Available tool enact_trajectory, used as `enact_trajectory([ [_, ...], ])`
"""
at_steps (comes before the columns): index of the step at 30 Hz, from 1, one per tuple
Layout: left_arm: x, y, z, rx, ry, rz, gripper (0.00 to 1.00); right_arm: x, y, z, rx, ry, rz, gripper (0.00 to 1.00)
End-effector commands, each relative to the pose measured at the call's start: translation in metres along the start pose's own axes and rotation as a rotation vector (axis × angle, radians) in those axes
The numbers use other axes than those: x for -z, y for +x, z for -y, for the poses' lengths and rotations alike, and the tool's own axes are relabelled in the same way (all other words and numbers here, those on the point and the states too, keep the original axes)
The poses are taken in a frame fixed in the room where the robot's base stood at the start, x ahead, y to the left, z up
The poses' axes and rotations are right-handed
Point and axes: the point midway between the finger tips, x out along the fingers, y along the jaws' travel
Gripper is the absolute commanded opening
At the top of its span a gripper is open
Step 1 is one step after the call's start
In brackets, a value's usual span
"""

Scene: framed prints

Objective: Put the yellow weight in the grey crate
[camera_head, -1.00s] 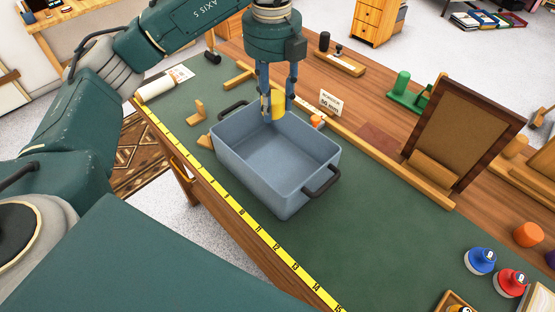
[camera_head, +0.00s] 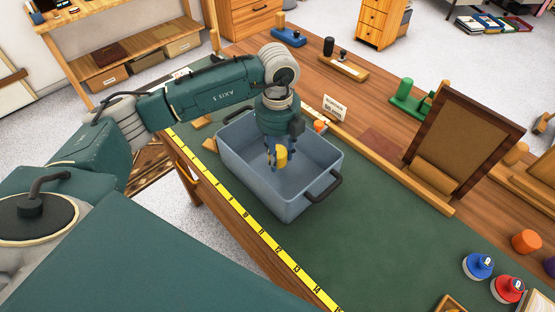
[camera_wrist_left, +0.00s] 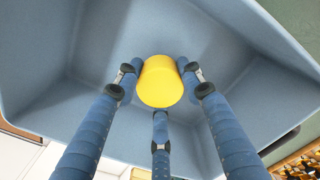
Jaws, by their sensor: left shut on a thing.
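The yellow weight (camera_head: 281,155) is a short cylinder held in the fingers of my left gripper (camera_head: 273,160), inside the opening of the grey crate (camera_head: 299,206). In the left wrist view the blue fingers close around the yellow weight (camera_wrist_left: 160,82), with the blue-grey walls of the crate (camera_wrist_left: 240,95) around it. I cannot tell whether the weight touches the crate's floor. The crate is open-topped with dark handles and stands on the green mat. The left wrist hides part of its far side. My right gripper is not in view.
A yellow measuring tape (camera_head: 250,235) runs along the table's front edge. A brown framed board (camera_head: 465,140) stands to the right on a wooden rail. Blue (camera_head: 478,265) and red (camera_head: 508,288) knobbed weights stand at the lower right. The green mat right of the crate is mostly clear.

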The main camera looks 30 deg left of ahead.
Motion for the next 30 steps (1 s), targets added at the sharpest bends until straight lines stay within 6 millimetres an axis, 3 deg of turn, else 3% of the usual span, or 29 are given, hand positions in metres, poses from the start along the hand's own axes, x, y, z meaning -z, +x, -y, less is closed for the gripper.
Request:
enact_trajectory([
  [7, 0.001, 0.03, 0.0, 0.0, 0.0, -0.001, 0.0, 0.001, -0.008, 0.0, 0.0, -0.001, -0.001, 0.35],
  [19, 0.0, 0.037, 0.0, 0.001, 0.001, 0.0, 0.0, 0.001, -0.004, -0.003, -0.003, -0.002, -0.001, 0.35],
  [20, 0.001, 0.038, 0.0, -0.001, 0.001, -0.001, 0.4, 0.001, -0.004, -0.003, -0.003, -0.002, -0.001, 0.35],
  [22, 0.001, 0.037, 0.0, -0.001, 0.001, -0.001, 0.54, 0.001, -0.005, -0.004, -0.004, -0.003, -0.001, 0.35],
  [30, 0.001, 0.037, 0.0, -0.001, 0.001, -0.001, 0.57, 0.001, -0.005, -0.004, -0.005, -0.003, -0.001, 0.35],
])
